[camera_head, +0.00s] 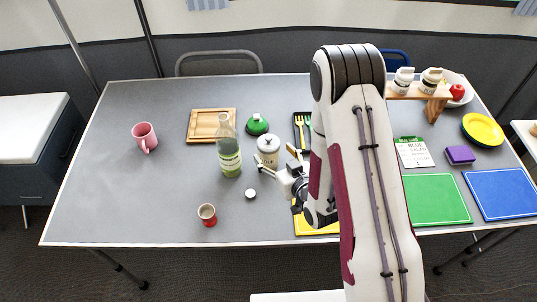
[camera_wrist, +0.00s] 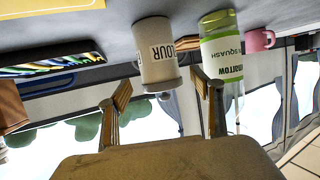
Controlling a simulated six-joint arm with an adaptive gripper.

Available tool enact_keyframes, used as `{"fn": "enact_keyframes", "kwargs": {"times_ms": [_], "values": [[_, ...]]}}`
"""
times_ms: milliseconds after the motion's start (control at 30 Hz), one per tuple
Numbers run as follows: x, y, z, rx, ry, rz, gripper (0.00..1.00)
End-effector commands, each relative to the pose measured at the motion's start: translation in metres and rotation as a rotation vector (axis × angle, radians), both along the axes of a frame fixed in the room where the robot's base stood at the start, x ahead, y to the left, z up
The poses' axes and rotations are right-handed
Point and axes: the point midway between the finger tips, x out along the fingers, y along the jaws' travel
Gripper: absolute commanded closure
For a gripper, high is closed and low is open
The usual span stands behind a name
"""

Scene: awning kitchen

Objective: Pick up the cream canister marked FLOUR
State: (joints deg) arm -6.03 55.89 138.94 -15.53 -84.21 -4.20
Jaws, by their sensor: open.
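The cream canister marked FLOUR (camera_head: 268,151) stands upright on the grey table, near its middle. In the wrist view, which is upside down, the canister (camera_wrist: 156,52) shows its dark lettering and lies between the lines of the two fingers. My gripper (camera_head: 275,160) is open and empty, close to the near side of the canister. In the wrist view my gripper's fingers (camera_wrist: 166,92) are spread wide. I cannot tell whether the tips reach past the canister's near face. Part of the canister's lower front is hidden by the gripper in the head view.
A green-labelled squash bottle (camera_head: 229,158) stands close left of the canister, and a green-lidded item (camera_head: 257,125) behind it. A black cutlery tray (camera_head: 298,120) lies to the right. A small white round thing (camera_head: 250,194) and a red cup (camera_head: 207,214) are in front.

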Motion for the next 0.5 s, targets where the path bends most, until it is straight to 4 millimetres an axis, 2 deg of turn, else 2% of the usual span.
{"fn": "enact_keyframes", "kwargs": {"times_ms": [500], "values": [[0.036, 0.016, -0.017, 0.000, -0.001, 0.001, 0.34]]}}
